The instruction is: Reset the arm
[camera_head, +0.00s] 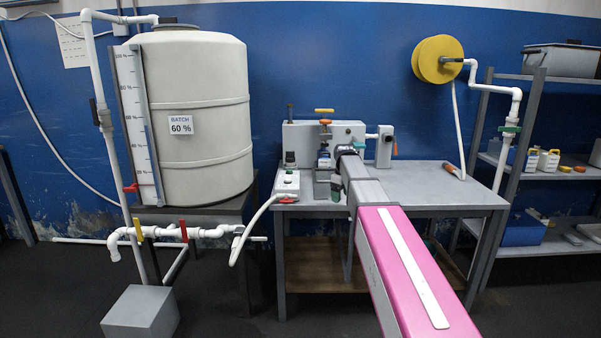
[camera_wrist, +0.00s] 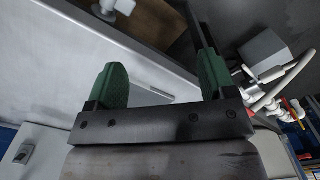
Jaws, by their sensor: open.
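My arm, with a pink link and grey links, reaches from the bottom of the head view toward the grey worktable (camera_head: 428,182). In the wrist view my gripper (camera_wrist: 162,80) shows two green fingers set wide apart, with nothing between them. It is open and empty.
A white tank (camera_head: 200,90) labelled 60 % stands left on a dark stand, with white pipes and red and yellow valve handles below. A small bottle (camera_head: 324,157) and a switch box (camera_head: 287,182) sit near my arm. Shelving (camera_head: 560,172) stands right. The table's right part is mostly clear.

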